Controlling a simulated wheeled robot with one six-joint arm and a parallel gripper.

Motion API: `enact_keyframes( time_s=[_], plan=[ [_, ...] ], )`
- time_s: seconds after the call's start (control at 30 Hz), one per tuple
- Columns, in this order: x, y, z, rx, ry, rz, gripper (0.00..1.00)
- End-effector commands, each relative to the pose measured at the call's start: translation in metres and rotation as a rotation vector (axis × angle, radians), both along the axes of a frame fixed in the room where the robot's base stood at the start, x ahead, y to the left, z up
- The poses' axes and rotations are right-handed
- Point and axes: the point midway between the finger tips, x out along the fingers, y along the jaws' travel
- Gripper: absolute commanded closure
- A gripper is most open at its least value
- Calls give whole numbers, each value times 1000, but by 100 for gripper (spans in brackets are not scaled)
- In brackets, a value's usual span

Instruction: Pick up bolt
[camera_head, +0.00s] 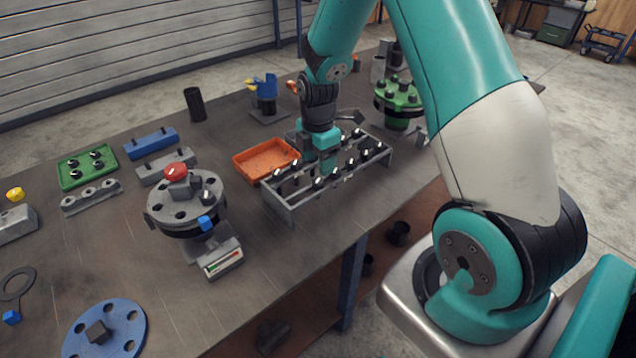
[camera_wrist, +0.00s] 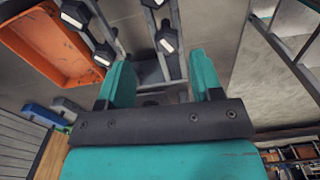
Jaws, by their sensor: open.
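A grey rack (camera_head: 278,203) stands on the bench and holds several bolts in rows, with dark heads and pale tops. One bolt (camera_head: 318,184) is in its near row, to the left of my gripper. My gripper (camera_head: 328,167) points down over the middle of the rack. In the wrist view, my teal fingers (camera_wrist: 161,76) are spread apart. A bolt (camera_wrist: 166,40) shows beyond and between them, and another bolt (camera_wrist: 104,54) lies near the left finger. I see nothing held. The arm hides part of the rack's far row.
An orange tray (camera_head: 245,170) sits beside the rack's left end. A flanged fixture with a red knob (camera_head: 175,171) stands to the left on the bench (camera_head: 130,255). A green flange (camera_head: 398,100) stands behind the rack at right. Bare bench lies in front of the rack.

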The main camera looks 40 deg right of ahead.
Motion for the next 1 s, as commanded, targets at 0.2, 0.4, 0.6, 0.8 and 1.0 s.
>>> enact_keyframes(
  time_s=[0.2,0.4,0.6,0.8,1.0],
  plan=[
    [-5,-1,-17,1,5,-1,40],
    [-8,-1,-46,1,3,-1,40],
    [-8,-1,-55,0,-1,0,40],
    [-8,-1,-55,0,-1,0,56],
    [-8,-1,-55,0,-1,0,97]
  ],
)
